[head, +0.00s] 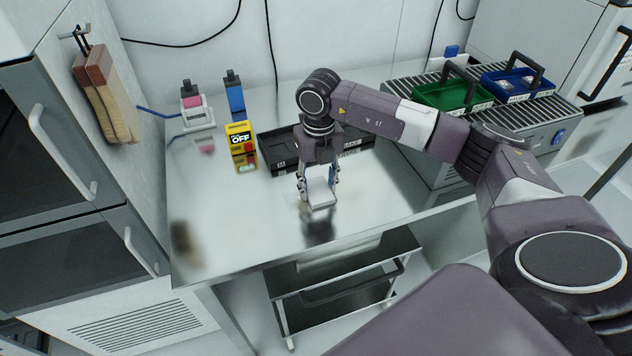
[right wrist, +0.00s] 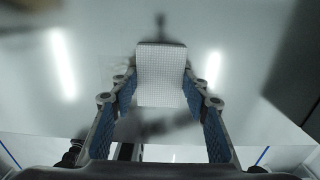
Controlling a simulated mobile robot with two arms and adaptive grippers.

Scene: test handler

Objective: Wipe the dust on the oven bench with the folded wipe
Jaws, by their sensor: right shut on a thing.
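My right gripper (head: 318,184) is shut on the folded wipe (head: 321,193), a small white pad, over the middle of the oven bench (head: 240,220). The bench top is shiny metal. In the right wrist view, the wipe (right wrist: 161,72) shows a fine grid and sits between the two fingers of the right gripper (right wrist: 158,88). I cannot tell whether the wipe touches the bench or is just above it. No dust can be told apart clearly from the reflections on the metal. My left gripper is not in view.
A roller conveyor with a green bin (head: 440,97) and a blue bin (head: 517,86) stands at right. The bench's front and left are clear.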

